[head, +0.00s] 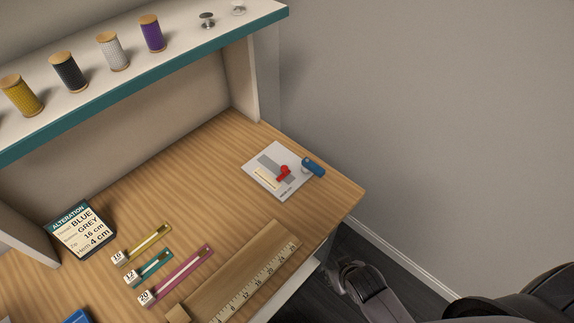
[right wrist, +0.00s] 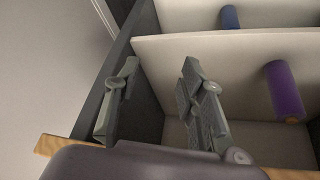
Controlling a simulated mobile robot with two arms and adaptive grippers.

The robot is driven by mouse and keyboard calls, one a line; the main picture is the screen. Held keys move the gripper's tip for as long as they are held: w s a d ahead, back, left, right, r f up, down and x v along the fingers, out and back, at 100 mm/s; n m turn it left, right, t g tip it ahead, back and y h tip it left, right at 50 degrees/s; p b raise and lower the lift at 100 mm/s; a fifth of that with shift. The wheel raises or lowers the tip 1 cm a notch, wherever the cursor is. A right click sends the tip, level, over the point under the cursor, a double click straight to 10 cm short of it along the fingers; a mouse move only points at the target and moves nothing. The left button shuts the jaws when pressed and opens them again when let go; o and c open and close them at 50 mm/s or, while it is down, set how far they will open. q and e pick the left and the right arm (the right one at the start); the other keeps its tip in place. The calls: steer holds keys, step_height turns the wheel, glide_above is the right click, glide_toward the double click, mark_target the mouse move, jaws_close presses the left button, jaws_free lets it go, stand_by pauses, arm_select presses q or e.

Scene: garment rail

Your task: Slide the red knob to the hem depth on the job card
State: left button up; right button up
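The red knob (head: 284,171) sits on a white gauge plate (head: 261,181) with a grey strip, near the right end of the wooden table. Its scale marks are too small to read. My right gripper (head: 347,272) is beyond the table's right edge, low over the dark floor and apart from the knob. In the right wrist view its two fingers (right wrist: 158,95) are spread with nothing between them. My left gripper is not in view.
A blue cylindrical piece (head: 313,167) lies at the plate's right edge. A wooden ruler (head: 253,276) and several labelled zips (head: 177,275) lie at the front. A shelf with thread spools (head: 112,52) overhangs the back. Bare wood lies between card and plate.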

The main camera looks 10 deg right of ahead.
steer(key=w+r+t, duration=0.2)
steer(key=r, duration=0.4)
steer(key=w+a+r+t+p, duration=0.1)
steer(key=w+r, duration=0.2)
steer(key=r, duration=0.2)
steer(key=w+r+t, duration=0.2)
steer(key=w+r, duration=0.1)
steer(key=r, duration=0.3)
steer(key=shift+a+r+t+y+p, duration=0.3)
steer(key=shift+a+p, duration=0.05)
steer(key=shift+a, duration=0.05)
step_height(320, 180, up, 2)
steer(key=w+a+t+y, duration=0.1)
steer(key=w+a+t, duration=0.1)
steer(key=a, duration=0.1)
arm_select(q)
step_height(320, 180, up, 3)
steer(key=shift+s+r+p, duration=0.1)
steer(key=shift+p, duration=0.4)
arm_select(e)
steer(key=y, duration=0.1)
glide_toward(286, 170)
steer(key=shift+t, duration=0.4)
steer(key=x, duration=0.8)
steer(key=shift+w+a+f, duration=0.15)
steer(key=shift+w+f, duration=0.1)
steer(key=shift+f, duration=0.15)
jaws_close()
